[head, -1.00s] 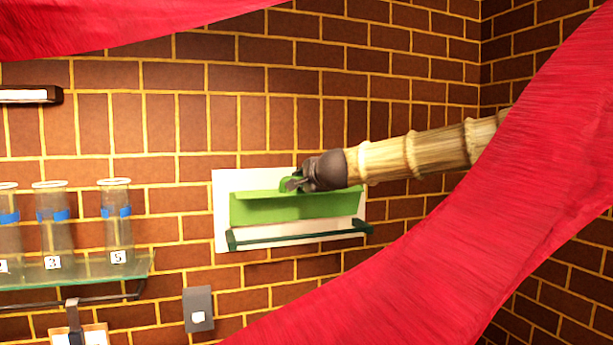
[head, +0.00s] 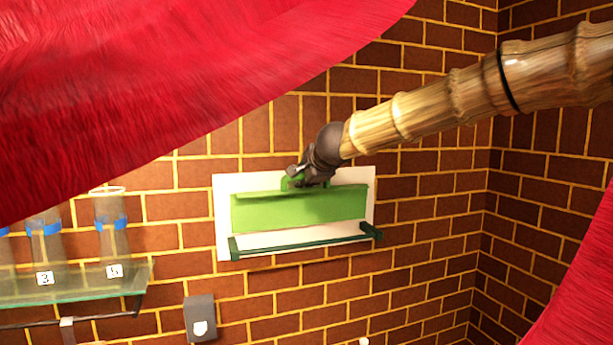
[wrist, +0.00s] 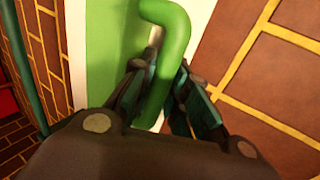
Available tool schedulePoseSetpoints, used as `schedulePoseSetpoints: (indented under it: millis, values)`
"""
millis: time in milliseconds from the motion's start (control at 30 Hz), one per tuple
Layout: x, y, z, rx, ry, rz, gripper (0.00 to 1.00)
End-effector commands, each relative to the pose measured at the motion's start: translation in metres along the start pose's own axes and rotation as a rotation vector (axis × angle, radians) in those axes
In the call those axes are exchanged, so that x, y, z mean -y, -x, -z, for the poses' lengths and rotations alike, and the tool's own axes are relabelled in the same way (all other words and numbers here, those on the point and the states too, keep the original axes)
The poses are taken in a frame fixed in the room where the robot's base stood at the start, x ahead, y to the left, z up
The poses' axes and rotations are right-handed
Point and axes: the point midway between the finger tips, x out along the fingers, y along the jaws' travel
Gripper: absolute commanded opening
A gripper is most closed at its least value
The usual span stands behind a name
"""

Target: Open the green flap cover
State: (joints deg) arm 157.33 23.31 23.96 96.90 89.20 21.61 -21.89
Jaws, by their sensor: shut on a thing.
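The green flap cover (head: 300,211) is set on a white panel (head: 225,190) on the brick wall, in the middle of the head view. A dark green rail (head: 300,243) runs below it. A green handle (head: 288,182) is at the flap's top edge. My gripper (head: 297,177) is at this handle. In the wrist view my gripper (wrist: 165,95) has one finger on each side of the green handle (wrist: 165,40) and is shut on it. The flap slants out from the panel at its top edge; how far is hard to tell.
A glass shelf (head: 75,283) with numbered glass tubes (head: 112,240) is on the wall to the left. A grey switch box (head: 199,318) is below the panel. Large red cloth-like shapes (head: 130,90) cover the upper left and lower right of the head view.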

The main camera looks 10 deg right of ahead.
Motion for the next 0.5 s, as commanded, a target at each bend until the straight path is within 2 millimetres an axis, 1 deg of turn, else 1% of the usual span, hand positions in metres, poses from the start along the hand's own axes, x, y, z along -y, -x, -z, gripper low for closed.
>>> schedulePoseSetpoints:
  millis: [500]
  values:
    - [-0.0024,0.0033,0.0044,-0.004,0.000,-0.015,0.00]
